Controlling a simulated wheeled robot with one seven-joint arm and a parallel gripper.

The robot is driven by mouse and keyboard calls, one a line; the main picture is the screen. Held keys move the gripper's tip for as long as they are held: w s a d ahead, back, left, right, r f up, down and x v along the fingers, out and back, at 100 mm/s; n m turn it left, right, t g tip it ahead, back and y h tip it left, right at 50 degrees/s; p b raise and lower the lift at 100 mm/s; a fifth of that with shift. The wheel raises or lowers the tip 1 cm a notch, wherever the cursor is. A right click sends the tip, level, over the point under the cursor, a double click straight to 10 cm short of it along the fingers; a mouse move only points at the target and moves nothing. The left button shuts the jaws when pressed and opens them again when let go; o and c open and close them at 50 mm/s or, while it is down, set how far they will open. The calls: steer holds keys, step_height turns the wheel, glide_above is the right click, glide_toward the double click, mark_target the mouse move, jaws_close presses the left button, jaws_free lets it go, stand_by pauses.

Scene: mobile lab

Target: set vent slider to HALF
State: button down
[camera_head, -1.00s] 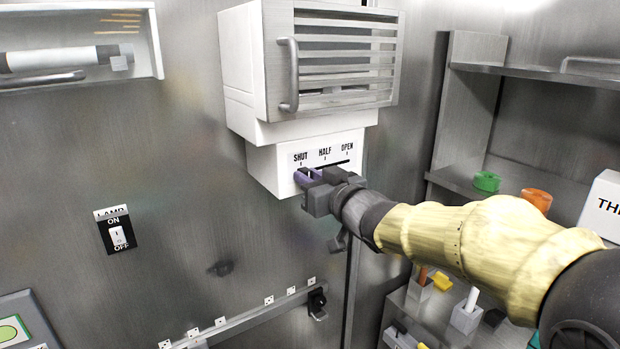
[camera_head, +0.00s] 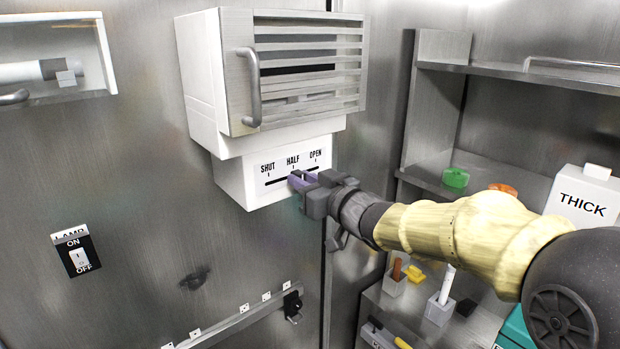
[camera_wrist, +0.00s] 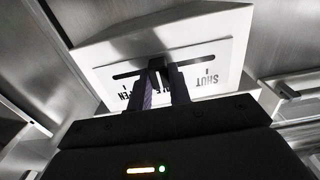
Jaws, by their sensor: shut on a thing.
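The vent slider knob (camera_wrist: 156,64) is a dark block in a slot on the white vent control panel (camera_head: 236,187), which is marked SHUT, HALF and OPEN from left to right. My gripper (camera_head: 301,180) is shut on the knob, with a purple finger on each side of it. The knob stands about under the HALF mark (camera_head: 292,161). The wrist view shows the panel upside down, my fingertips (camera_wrist: 159,88) around the knob and the HALF label partly hidden behind them. I cannot tell whether the knob lines up exactly with the mark.
A slatted vent box (camera_head: 212,75) with a grey handle (camera_head: 252,88) is above the panel. A lamp switch (camera_head: 77,255) is on the wall at lower left. Shelves at right hold a THICK-labelled box (camera_head: 583,203), a green item (camera_head: 455,178) and small holders.

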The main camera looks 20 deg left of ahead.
steer(key=c, duration=1.3)
jaws_free()
steer(key=b+v, duration=0.4)
steer(key=v, duration=1.3)
steer(key=shift+s+d+b, duration=0.1)
steer(key=shift+s+b, duration=0.1)
steer(key=shift+b, duration=0.15)
